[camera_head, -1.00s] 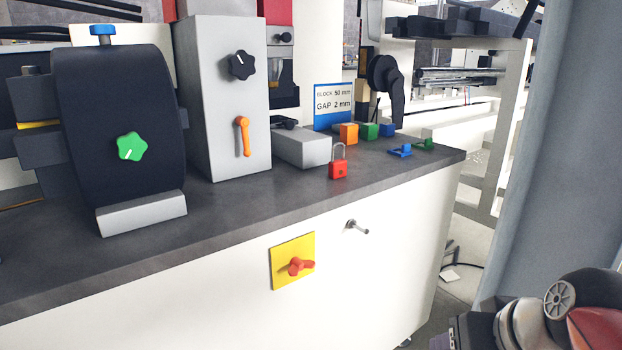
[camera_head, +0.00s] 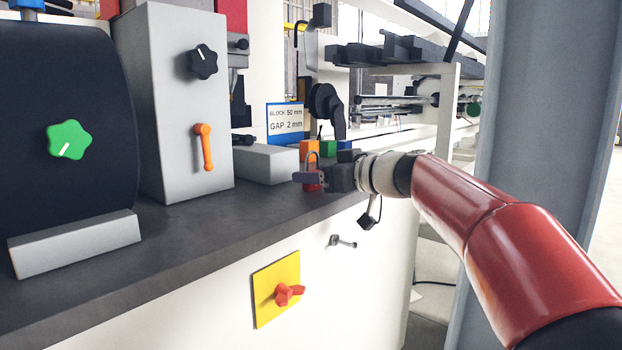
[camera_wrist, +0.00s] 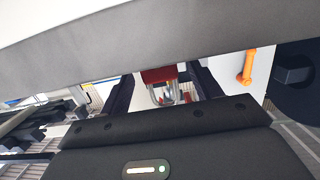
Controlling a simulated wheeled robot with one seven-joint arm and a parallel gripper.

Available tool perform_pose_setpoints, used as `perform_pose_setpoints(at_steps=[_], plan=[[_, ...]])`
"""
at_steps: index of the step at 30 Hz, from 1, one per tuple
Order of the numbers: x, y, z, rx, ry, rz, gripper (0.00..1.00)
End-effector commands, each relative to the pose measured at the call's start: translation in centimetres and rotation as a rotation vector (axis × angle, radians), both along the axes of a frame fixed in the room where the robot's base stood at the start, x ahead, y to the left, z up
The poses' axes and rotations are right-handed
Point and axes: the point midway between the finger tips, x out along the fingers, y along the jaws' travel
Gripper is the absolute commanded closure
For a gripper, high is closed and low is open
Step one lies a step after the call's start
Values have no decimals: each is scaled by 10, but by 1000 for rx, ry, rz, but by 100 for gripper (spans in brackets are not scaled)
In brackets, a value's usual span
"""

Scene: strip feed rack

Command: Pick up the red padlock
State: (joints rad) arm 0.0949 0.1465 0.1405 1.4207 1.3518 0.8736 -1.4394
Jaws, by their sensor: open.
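The red padlock (camera_head: 312,187) stands on the grey counter near its front edge, mostly hidden behind my gripper in the head view. Its shackle shows above the fingers. My gripper (camera_head: 307,178) reaches in from the right, at the padlock. In the wrist view the red padlock (camera_wrist: 160,75) and its metal shackle lie between the two dark fingers of my gripper (camera_wrist: 162,84). The fingers stand apart with gaps beside the padlock; I cannot tell any contact.
A grey box (camera_head: 268,163) lies just behind the padlock. An orange block (camera_head: 309,149) and a green block (camera_head: 328,148) stand further back. A grey housing with an orange lever (camera_head: 203,147) is to the left. A yellow plate with a red knob (camera_head: 277,290) is on the counter front.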

Motion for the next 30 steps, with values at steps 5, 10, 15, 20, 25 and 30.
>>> perform_pose_setpoints(at_steps=[5,10,15,20,25,30], plan=[[16,22,-6,-1,2,4,36],[21,28,-7,-1,1,1,36],[21,27,-7,-1,1,1,36],[21,27,-7,0,2,1,57],[21,27,-7,0,2,1,80],[20,27,-7,-1,1,1,86]])
